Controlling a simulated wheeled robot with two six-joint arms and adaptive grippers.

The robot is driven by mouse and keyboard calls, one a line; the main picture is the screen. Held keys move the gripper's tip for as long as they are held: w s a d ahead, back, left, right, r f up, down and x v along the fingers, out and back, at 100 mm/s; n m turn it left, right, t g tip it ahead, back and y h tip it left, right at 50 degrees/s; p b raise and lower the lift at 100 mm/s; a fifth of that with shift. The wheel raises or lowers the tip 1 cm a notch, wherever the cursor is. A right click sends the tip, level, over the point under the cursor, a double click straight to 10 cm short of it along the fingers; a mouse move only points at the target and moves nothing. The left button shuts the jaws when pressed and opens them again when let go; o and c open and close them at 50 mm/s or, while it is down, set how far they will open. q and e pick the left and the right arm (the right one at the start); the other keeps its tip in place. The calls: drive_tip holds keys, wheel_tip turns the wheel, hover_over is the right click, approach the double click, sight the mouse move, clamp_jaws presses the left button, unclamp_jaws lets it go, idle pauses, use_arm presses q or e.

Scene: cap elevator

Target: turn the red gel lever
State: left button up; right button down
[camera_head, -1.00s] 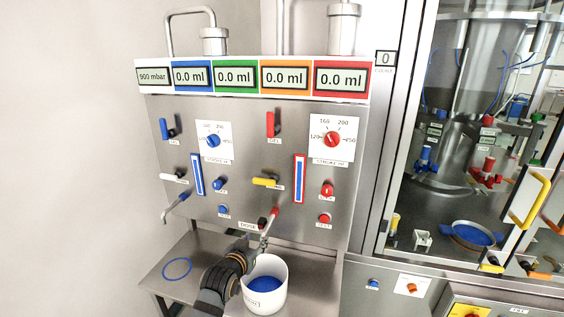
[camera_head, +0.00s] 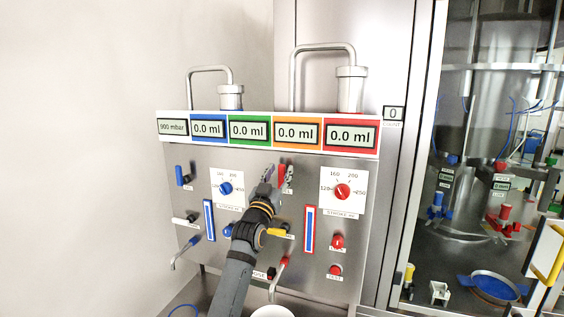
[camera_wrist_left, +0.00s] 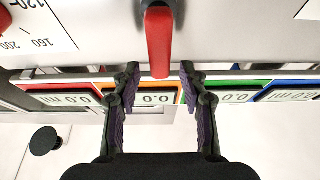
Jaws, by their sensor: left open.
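The red gel lever (camera_head: 282,174) is on the upper middle of the steel panel, left of the red dial. In the left wrist view the lever (camera_wrist_left: 159,42) is a long red handle at the top centre, hanging from a grey pivot. My left gripper (camera_head: 278,172) is at the lever and partly covers it in the head view. In the left wrist view the gripper (camera_wrist_left: 160,80) is open, one finger on each side of the lever's end, with gaps to both. My right gripper is not in view.
A red dial (camera_head: 342,191) and a blue dial (camera_head: 225,188) flank the lever. A yellow lever (camera_head: 279,232) sits below, close to my arm. The display strip (camera_head: 262,131) runs above the panel. A white cup (camera_head: 272,312) stands at the bottom edge.

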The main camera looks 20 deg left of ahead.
use_arm(q)
drive_tip(key=shift+x, duration=1.4)
clamp_jaws()
